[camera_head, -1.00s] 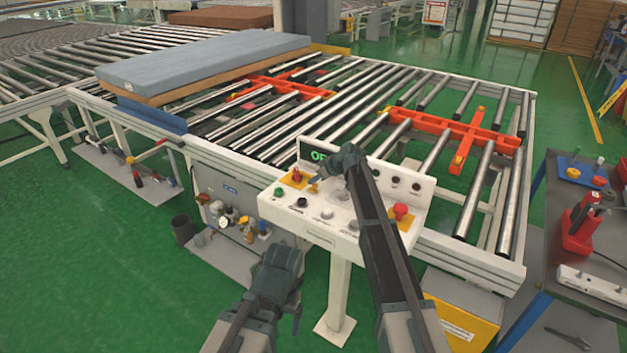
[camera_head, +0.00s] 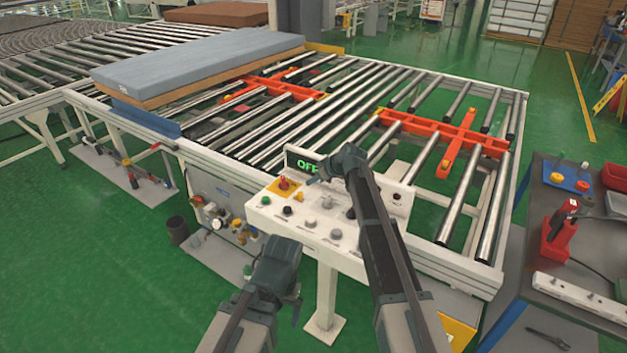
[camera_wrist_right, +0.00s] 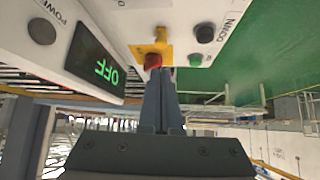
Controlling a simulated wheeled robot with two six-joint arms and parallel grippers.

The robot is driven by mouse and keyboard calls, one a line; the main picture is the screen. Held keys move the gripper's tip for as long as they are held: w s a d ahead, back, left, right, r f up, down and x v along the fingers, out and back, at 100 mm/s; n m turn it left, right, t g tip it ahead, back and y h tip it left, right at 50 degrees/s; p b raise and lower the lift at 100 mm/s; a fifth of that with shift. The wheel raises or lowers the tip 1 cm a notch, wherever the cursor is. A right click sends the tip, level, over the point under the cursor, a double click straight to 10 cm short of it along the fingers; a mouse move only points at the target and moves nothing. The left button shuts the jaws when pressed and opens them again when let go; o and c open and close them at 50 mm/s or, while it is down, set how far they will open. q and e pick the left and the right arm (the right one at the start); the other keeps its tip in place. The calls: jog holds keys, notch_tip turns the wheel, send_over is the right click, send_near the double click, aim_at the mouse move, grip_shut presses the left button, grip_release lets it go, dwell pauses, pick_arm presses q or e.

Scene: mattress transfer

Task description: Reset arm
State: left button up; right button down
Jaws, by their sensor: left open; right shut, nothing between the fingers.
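My right gripper (camera_head: 316,180) is shut and empty above the white control panel (camera_head: 345,238), at the right of its red knob (camera_head: 283,183). In the right wrist view the closed fingers (camera_wrist_right: 160,98) point toward the red knob (camera_wrist_right: 152,62) on its yellow plate; I cannot tell whether they touch. The panel's display (camera_wrist_right: 95,60) reads OFF in green; in the head view the right gripper partly covers it. My left gripper (camera_head: 278,268) is open and empty, low in front of the panel. The right forearm hides part of the panel's right side.
A roller conveyor (camera_head: 300,110) with orange transfer frames (camera_head: 440,130) lies behind the panel. A blue-grey mattress (camera_head: 200,65) rests on it at the left. A dark workbench (camera_head: 560,285) with a red tool (camera_head: 556,240) stands at the right. Green floor is clear at the lower left.

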jog(key=s+d+f+m+g+h, duration=0.1)
jog(key=s+f+m+g+h, duration=0.1)
jog(key=s, duration=2)
jog(key=s+f+m+g+h, duration=0.3)
jog(key=s+g+h, duration=0.1)
jog(key=s, duration=1.8)
jog(key=shift+s+d+f+h, duration=0.2)
jog(key=shift+d+f+h, duration=0.2)
jog(key=shift+h, duration=0.3)
